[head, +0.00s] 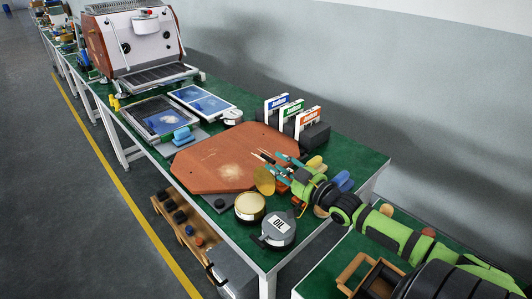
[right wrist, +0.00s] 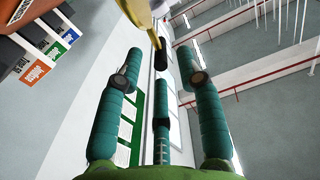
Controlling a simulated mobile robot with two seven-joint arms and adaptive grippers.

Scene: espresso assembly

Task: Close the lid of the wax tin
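The wax tin (head: 249,208), round with pale cream contents, stands open near the front edge of the green table. A round yellow disc (head: 264,181), which looks like its lid, stands tilted up just behind it. My right gripper (head: 272,166) is beside and behind this disc, its teal fingers spread and pointing left over the board. In the right wrist view the fingers are apart with nothing between them. A yellow piece (right wrist: 142,22), likely the lid seen nearly edge-on, is close to the middle fingertip; contact cannot be told. My left gripper is not in view.
A dark tin marked OIL (head: 279,228) stands right of the wax tin. The wooden board (head: 215,165) lies behind it. Small labelled boxes (head: 308,123) stand at the back edge. Blue and yellow items (head: 341,181) lie near my right wrist. An espresso machine (head: 135,45) is far left.

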